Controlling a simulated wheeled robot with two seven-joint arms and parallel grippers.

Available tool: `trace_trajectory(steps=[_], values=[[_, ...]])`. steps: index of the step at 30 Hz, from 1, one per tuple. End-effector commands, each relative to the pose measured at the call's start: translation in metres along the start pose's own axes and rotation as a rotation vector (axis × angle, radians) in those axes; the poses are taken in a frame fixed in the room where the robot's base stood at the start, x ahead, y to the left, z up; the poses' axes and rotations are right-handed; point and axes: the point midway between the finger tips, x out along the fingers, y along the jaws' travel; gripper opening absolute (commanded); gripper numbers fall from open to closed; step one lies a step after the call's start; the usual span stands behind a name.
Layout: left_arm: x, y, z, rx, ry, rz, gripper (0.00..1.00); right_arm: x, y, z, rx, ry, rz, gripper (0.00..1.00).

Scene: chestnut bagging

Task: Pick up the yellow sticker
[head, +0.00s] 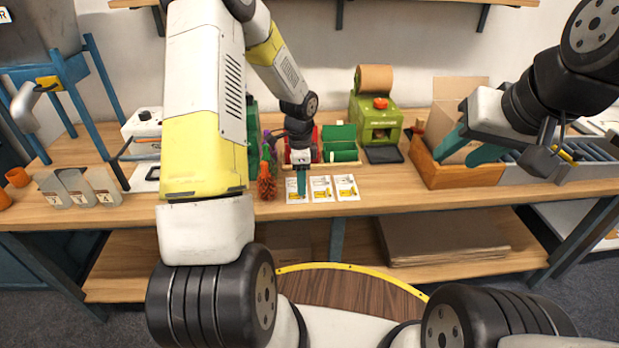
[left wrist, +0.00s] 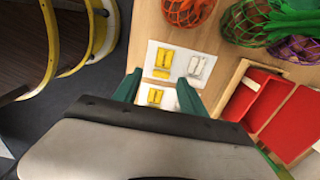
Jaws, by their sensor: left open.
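Three white sticker cards lie in a row at the table's front: left (head: 296,196), middle (head: 321,188) and right (head: 346,187). Each shows a grey picture above a yellow sticker, such as the yellow sticker on the right card (head: 348,193). My left gripper (head: 301,184) points down over the left card and partly hides it. In the left wrist view the left gripper (left wrist: 159,80) has its green fingers apart, with one card (left wrist: 178,63) beyond the fingertips and another (left wrist: 157,97) between the fingers. Nothing is held. My right gripper (head: 467,150) is open near the cardboard.
Red and purple net bags (head: 267,185) stand close left of the cards. Behind them are a red and green tray (head: 340,150) and a green machine (head: 377,118). A wooden box (head: 440,175) with cardboard stands right. Paper bags (head: 78,189) stand left. The table right of the cards is clear.

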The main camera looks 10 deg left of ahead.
Motion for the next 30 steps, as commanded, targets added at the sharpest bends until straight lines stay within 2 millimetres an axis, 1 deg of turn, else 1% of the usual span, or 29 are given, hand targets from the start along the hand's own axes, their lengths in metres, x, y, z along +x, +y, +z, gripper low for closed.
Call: trace_trajectory(steps=[1, 3, 6, 9, 15, 17, 18, 23, 30], values=[[0.009, -0.001, 0.001, -0.001, -0.001, 0.004, 0.49, 0.000, 0.000, 0.000, 0.000, 0.000, 0.000, 0.40], [0.020, -0.003, 0.001, -0.001, -0.001, 0.003, 0.49, 0.000, 0.000, 0.000, 0.000, 0.000, 0.000, 0.40], [0.031, -0.002, 0.001, -0.001, -0.001, 0.002, 0.49, 0.000, 0.000, 0.000, 0.000, 0.000, 0.000, 0.40], [0.036, -0.003, 0.001, -0.001, -0.001, 0.001, 0.49, 0.000, 0.000, 0.000, 0.000, 0.000, 0.000, 0.40], [0.036, -0.003, 0.001, -0.002, -0.001, 0.001, 0.49, 0.000, 0.000, 0.000, 0.000, 0.000, 0.000, 0.40], [0.036, -0.003, 0.001, -0.002, 0.000, 0.001, 0.39, 0.000, 0.000, 0.000, 0.000, 0.000, 0.000, 0.40], [0.036, -0.003, 0.001, -0.002, 0.000, 0.001, 0.31, 0.000, 0.000, 0.000, 0.000, 0.000, 0.000, 0.40], [0.036, -0.003, 0.001, -0.002, 0.000, 0.001, 0.00, 0.000, 0.000, 0.000, 0.000, 0.000, 0.000, 0.40], [0.036, -0.002, 0.001, -0.002, -0.001, 0.001, 0.00, 0.000, 0.000, 0.000, 0.000, 0.000, 0.000, 0.40]])
